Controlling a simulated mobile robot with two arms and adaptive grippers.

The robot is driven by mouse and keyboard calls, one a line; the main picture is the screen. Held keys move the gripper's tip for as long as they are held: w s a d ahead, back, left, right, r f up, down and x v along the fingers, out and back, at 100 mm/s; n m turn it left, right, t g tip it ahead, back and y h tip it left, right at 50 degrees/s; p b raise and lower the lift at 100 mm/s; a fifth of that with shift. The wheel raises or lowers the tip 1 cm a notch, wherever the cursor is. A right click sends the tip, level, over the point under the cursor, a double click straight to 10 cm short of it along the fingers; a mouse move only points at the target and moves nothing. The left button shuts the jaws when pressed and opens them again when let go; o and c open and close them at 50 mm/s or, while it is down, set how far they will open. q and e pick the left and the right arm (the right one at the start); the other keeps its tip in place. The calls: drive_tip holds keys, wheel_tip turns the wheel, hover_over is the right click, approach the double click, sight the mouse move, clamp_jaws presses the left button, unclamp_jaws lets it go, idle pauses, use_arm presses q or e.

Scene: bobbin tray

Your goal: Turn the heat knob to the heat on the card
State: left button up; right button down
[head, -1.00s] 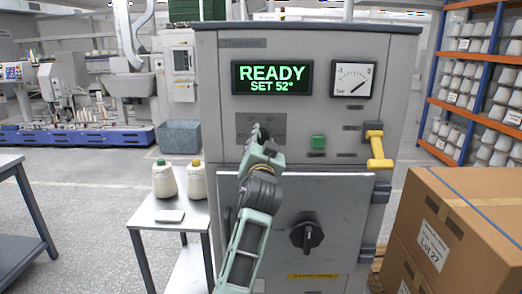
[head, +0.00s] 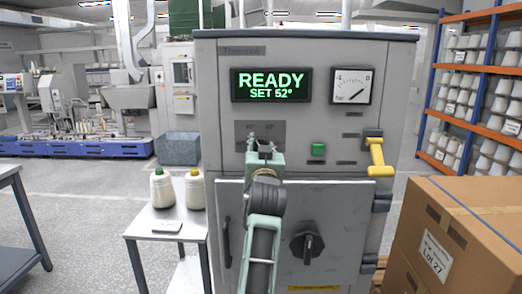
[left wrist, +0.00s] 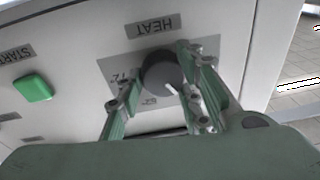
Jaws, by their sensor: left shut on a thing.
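The dark round heat knob (left wrist: 160,72) sits on a grey plate under an upside-down HEAT label (left wrist: 155,26) in the left wrist view. Its white pointer mark points down and right there; small numbers beside it are partly readable. My left gripper (left wrist: 158,78) is shut on the knob, one finger on each side. In the head view my left gripper (head: 264,145) hides the knob in front of the grey machine (head: 215,130). The green display (head: 271,85) reads READY, SET 52°. A small flat card-like thing (head: 167,227) lies on the side table; its face is unreadable. My right gripper is not in view.
A green button (head: 318,149) and a yellow handle (head: 375,155) are right of my gripper. A door with a black knob (head: 307,245) is below. Cartons (head: 470,240) stand at right. Two cones of thread (head: 162,188) stand on the side table (head: 140,222).

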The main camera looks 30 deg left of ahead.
use_arm(q)
drive_tip(key=shift+w+f, duration=0.1)
drive_tip(key=shift+f, duration=0.35)
drive_tip(key=o, duration=0.9)
drive_tip(key=shift+d, duration=0.1)
drive_tip(key=shift+o, duration=1)
drive_tip(key=shift+r, duration=0.1)
drive_tip(key=shift+w+r, duration=0.1)
drive_tip(key=shift+s+r, duration=0.1)
drive_tip(key=shift+s, duration=0.1)
drive_tip(key=v, duration=0.7)
drive_tip(key=shift+d, duration=0.2)
drive_tip(key=shift+c, duration=0.3)
